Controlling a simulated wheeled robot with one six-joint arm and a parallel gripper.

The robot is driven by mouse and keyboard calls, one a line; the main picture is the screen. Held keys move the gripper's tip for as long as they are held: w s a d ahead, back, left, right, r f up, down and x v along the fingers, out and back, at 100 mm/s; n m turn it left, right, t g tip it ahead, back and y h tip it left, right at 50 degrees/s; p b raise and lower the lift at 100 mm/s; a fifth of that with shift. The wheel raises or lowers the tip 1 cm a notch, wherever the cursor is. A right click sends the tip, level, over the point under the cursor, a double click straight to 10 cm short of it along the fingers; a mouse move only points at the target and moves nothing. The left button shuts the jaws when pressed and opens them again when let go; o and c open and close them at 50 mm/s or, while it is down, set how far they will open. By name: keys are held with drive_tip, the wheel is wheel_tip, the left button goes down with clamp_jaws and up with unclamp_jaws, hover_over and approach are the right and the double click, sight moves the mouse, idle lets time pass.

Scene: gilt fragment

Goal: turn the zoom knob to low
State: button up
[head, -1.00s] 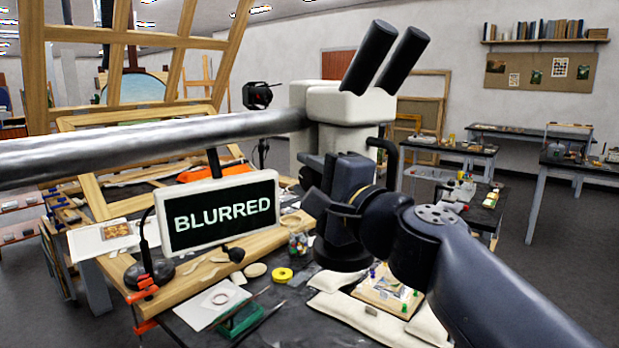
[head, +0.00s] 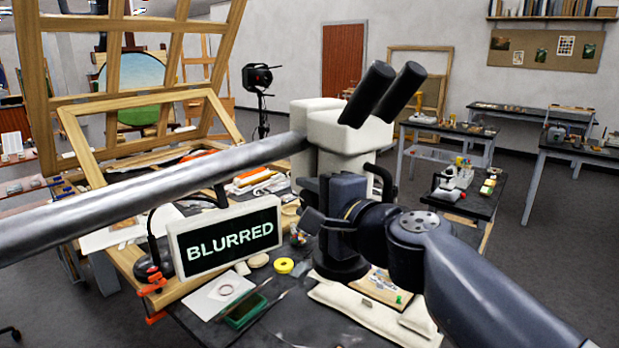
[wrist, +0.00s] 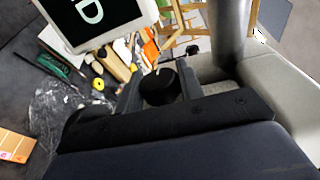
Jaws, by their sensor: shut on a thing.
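The microscope (head: 340,138) has a pale head with two black eyepieces and hangs on a silver boom. In the wrist view a black round knob (wrist: 158,86) lies between the two fingers of my gripper (wrist: 160,92), which is shut on it. I take it as the zoom knob; its marks and setting cannot be read. In the head view my gripper (head: 318,222) is at the microscope's side, below the head, and my arm hides the contact. A small monitor (head: 226,238) reads "BLURRED".
The silver boom (head: 150,192) crosses the left side above the bench. A wooden frame (head: 75,140) stands behind it. A yellow tape roll (head: 284,266), a green box (head: 246,312) and a pale cushion (head: 360,311) lie on the bench. Other tables stand at the right.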

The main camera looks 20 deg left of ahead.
drive_tip(key=shift+r+p, duration=0.2)
drive_tip(key=shift+p, duration=0.55)
drive_tip(key=shift+f+h, duration=0.25)
drive_tip(key=shift+h, duration=0.05)
drive_tip(key=o, duration=1)
drive_tip(key=b+v, duration=0.1)
drive_tip(key=v, duration=0.9)
drive_tip(key=shift+d+r, duration=0.15)
drive_tip(key=shift+d, duration=0.3)
